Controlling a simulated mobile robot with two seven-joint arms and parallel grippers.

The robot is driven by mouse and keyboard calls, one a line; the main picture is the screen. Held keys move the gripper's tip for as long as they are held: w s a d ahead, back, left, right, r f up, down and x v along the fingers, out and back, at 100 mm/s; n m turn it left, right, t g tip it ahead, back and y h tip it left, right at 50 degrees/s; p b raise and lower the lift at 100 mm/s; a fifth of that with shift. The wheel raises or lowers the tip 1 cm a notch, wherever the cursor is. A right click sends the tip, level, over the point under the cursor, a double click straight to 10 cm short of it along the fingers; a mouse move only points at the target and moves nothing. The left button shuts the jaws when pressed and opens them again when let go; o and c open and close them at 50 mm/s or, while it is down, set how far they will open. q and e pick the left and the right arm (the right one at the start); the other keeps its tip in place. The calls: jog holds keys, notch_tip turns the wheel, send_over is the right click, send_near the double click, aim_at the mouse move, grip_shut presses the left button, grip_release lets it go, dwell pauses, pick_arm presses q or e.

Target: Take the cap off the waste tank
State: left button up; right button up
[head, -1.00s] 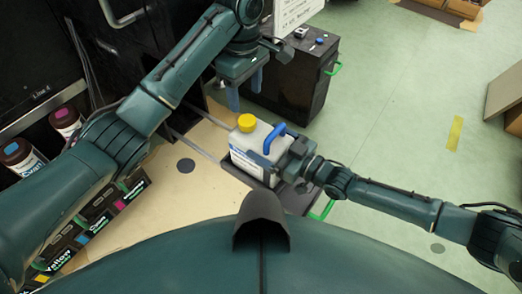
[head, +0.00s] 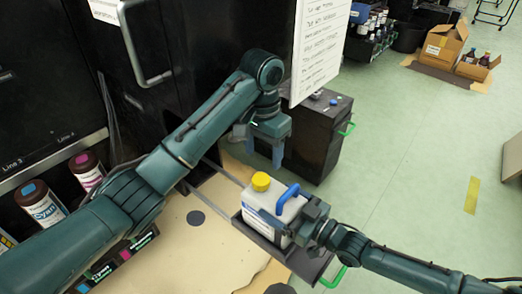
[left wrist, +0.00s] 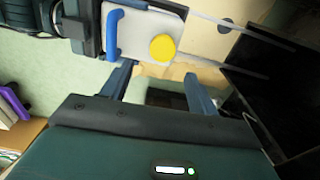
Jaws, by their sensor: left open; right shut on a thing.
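The waste tank (head: 268,212) is a white jug with a yellow cap (head: 261,182) on top and a blue handle (head: 287,194). It stands upright in a dark tray. My left gripper (head: 264,160) is open and empty, pointing down just behind the cap in the head view. In the left wrist view the yellow cap (left wrist: 163,47) shows just beyond the left gripper's fingertips (left wrist: 160,68), apart from them. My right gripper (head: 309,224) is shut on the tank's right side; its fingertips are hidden.
The dark tray (head: 252,236) is pulled out on rails from a black machine. A black cabinet (head: 312,140) with green handles stands behind the tank. Cyan and magenta ink bottles (head: 42,206) stand at left. Open green floor (head: 415,190) lies to the right.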

aim_at(261, 179)
pick_arm(q)
jog(key=shift+m, duration=0.3)
jog(key=shift+a+f, duration=0.2)
jog(key=shift+f, duration=0.2)
notch_tip(261, 179, down, 8)
jog(key=shift+r, duration=0.2)
